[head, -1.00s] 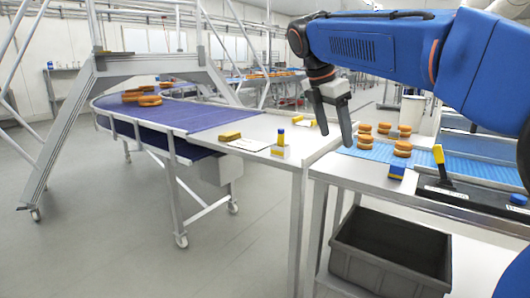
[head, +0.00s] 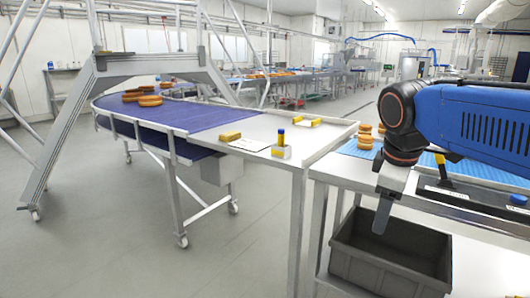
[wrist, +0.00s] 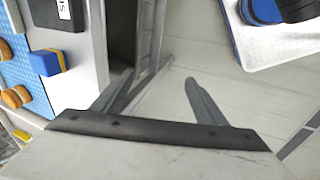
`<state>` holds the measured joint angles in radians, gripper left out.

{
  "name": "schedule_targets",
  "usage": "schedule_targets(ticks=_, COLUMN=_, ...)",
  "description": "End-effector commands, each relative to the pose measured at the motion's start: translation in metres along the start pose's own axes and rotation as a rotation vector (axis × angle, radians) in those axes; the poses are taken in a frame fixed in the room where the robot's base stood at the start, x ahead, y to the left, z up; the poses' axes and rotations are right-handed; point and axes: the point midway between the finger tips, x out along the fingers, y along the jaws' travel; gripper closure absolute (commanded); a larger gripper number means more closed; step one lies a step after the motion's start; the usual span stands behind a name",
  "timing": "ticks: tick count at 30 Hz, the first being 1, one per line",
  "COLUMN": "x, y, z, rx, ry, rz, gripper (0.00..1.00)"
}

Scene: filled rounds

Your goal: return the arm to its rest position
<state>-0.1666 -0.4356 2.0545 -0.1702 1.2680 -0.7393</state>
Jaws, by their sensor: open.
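My blue arm (head: 480,120) comes in from the right in the head view. My gripper (head: 380,226) points down in front of the steel table's near edge, with the grey bin behind it in the picture. Only one finger shows clearly there. In the wrist view my gripper (wrist: 158,90) has its two fingers spread apart, with bare floor between them and nothing held.
The dark grey bin (head: 345,262) stands under the steel table (head: 330,172). Stacked buns (head: 365,136) sit on the blue mat. A blue and yellow block (wrist: 47,62) shows in the wrist view. The curved conveyor (head: 215,118) stands left; floor in front is clear.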

Motion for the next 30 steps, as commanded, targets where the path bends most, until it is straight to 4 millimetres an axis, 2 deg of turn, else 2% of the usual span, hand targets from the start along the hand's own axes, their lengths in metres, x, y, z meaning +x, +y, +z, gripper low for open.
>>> schedule_targets(ticks=1, x=0.009, y=-0.013, z=0.015, rx=0.083, ry=0.016, rz=0.001, gripper=0.34)
schedule_targets(ticks=6, x=0.043, y=-0.057, z=0.050, rx=0.383, ry=0.075, rz=-0.008, gripper=0.34)
schedule_targets(ticks=12, x=0.085, y=-0.105, z=0.084, rx=0.714, ry=0.135, rz=-0.027, gripper=0.34)
schedule_targets(ticks=15, x=0.101, y=-0.122, z=0.095, rx=0.835, ry=0.157, rz=-0.035, gripper=0.34)
schedule_targets(ticks=20, x=0.114, y=-0.136, z=0.103, rx=0.939, ry=0.176, rz=-0.043, gripper=0.34)
schedule_targets(ticks=27, x=0.116, y=-0.138, z=0.104, rx=0.958, ry=0.179, rz=-0.045, gripper=0.34)
schedule_targets(ticks=30, x=0.116, y=-0.138, z=0.104, rx=0.957, ry=0.179, rz=-0.045, gripper=0.57)
